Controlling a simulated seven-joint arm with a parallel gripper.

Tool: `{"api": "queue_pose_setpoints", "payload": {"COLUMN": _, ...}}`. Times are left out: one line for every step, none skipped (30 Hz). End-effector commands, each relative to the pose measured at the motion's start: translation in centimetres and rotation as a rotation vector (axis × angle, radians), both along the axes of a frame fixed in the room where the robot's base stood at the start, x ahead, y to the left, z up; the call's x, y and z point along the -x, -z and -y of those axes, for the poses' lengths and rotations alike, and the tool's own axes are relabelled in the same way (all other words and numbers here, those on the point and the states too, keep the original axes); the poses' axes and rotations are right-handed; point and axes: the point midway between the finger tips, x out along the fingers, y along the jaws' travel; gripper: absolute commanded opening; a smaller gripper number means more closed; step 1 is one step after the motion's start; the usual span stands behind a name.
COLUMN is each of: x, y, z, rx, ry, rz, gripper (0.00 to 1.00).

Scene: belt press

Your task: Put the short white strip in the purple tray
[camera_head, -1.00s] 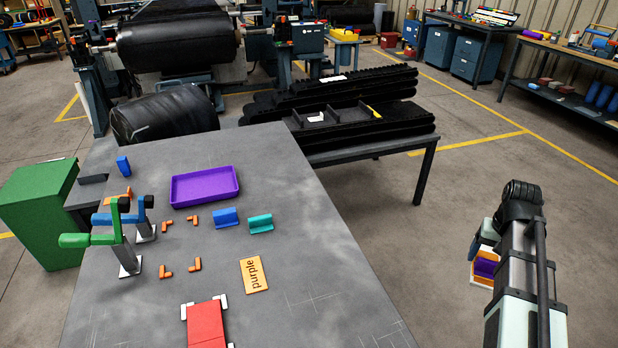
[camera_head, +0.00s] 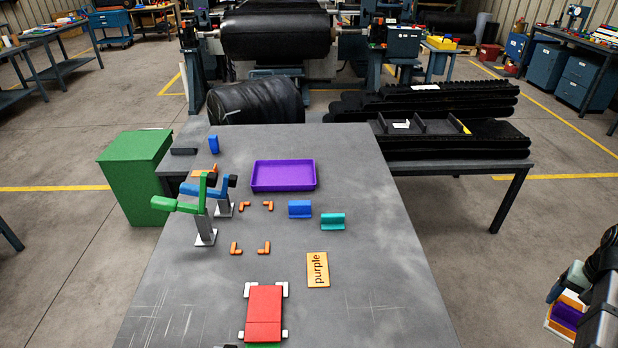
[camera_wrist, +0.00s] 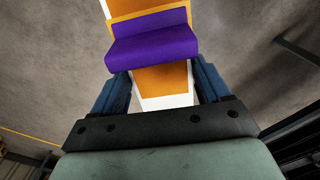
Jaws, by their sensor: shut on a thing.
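The purple tray (camera_head: 284,176) lies empty on the grey table, toward its far side. My gripper (camera_wrist: 158,82) is shut on an orange plate with white edges and a purple ridge (camera_wrist: 153,40) across it. In the head view this held piece (camera_head: 567,315) is at the lower right edge, off the table and clear of the tray. A small white piece (camera_head: 401,125) lies in a black divided holder at the back right, and another white piece (camera_head: 425,87) lies on the black belts behind it. I cannot tell which white piece is the short strip.
A label reading "purple" (camera_head: 317,270), a red block (camera_head: 264,312), blue and teal blocks (camera_head: 300,209), and orange corner pieces lie on the table (camera_head: 375,235). Upright green and blue clamps (camera_head: 205,215) stand at its left. A green bin (camera_head: 134,175) stands beyond.

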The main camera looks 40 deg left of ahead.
Motion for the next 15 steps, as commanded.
{"api": "queue_pose_setpoints", "payload": {"x": -0.7, "y": -0.2, "z": -0.8, "rx": 0.0, "ry": 0.006, "rz": 0.001, "gripper": 0.38}}
{"api": "queue_pose_setpoints", "payload": {"x": -1.0, "y": -0.3, "z": -1.3, "rx": 0.0, "ry": 0.011, "rz": 0.001, "gripper": 0.38}}
{"api": "queue_pose_setpoints", "payload": {"x": -1.5, "y": -0.4, "z": -2.2, "rx": 0.0, "ry": 0.02, "rz": 0.001, "gripper": 0.38}}
{"api": "queue_pose_setpoints", "payload": {"x": -1.9, "y": -0.5, "z": -2.9, "rx": 0.0, "ry": 0.026, "rz": 0.001, "gripper": 0.38}}
{"api": "queue_pose_setpoints", "payload": {"x": -2.3, "y": -0.7, "z": -3.7, "rx": 0.0, "ry": 0.036, "rz": 0.001, "gripper": 0.38}}
{"api": "queue_pose_setpoints", "payload": {"x": -2.9, "y": -0.9, "z": -4.9, "rx": 0.0, "ry": 0.047, "rz": 0.001, "gripper": 0.38}}
{"api": "queue_pose_setpoints", "payload": {"x": -3.3, "y": -1.0, "z": -5.7, "rx": 0.0, "ry": 0.057, "rz": 0.001, "gripper": 0.38}}
{"api": "queue_pose_setpoints", "payload": {"x": -3.8, "y": -1.2, "z": -6.7, "rx": -0.001, "ry": 0.066, "rz": 0.001, "gripper": 0.38}}
{"api": "queue_pose_setpoints", "payload": {"x": -4.3, "y": -1.4, "z": -8.0, "rx": 0.0, "ry": 0.081, "rz": 0.001, "gripper": 0.38}}
{"api": "queue_pose_setpoints", "payload": {"x": -4.7, "y": -1.5, "z": -9.0, "rx": 0.0, "ry": 0.091, "rz": 0.001, "gripper": 0.38}}
{"api": "queue_pose_setpoints", "payload": {"x": -5.1, "y": -1.7, "z": -10.0, "rx": 0.0, "ry": 0.103, "rz": 0.001, "gripper": 0.38}}
{"api": "queue_pose_setpoints", "payload": {"x": -5.5, "y": -1.9, "z": -11.5, "rx": 0.0, "ry": 0.117, "rz": 0.001, "gripper": 0.38}}
{"api": "queue_pose_setpoints", "payload": {"x": -5.9, "y": -2.1, "z": -12.5, "rx": 0.0, "ry": 0.128, "rz": 0.0, "gripper": 0.38}}
{"api": "queue_pose_setpoints", "payload": {"x": -6.2, "y": -2.2, "z": -13.6, "rx": 0.0, "ry": 0.138, "rz": 0.0, "gripper": 0.38}}
{"api": "queue_pose_setpoints", "payload": {"x": -6.6, "y": -2.4, "z": -15.0, "rx": 0.0, "ry": 0.154, "rz": 0.0, "gripper": 0.38}}
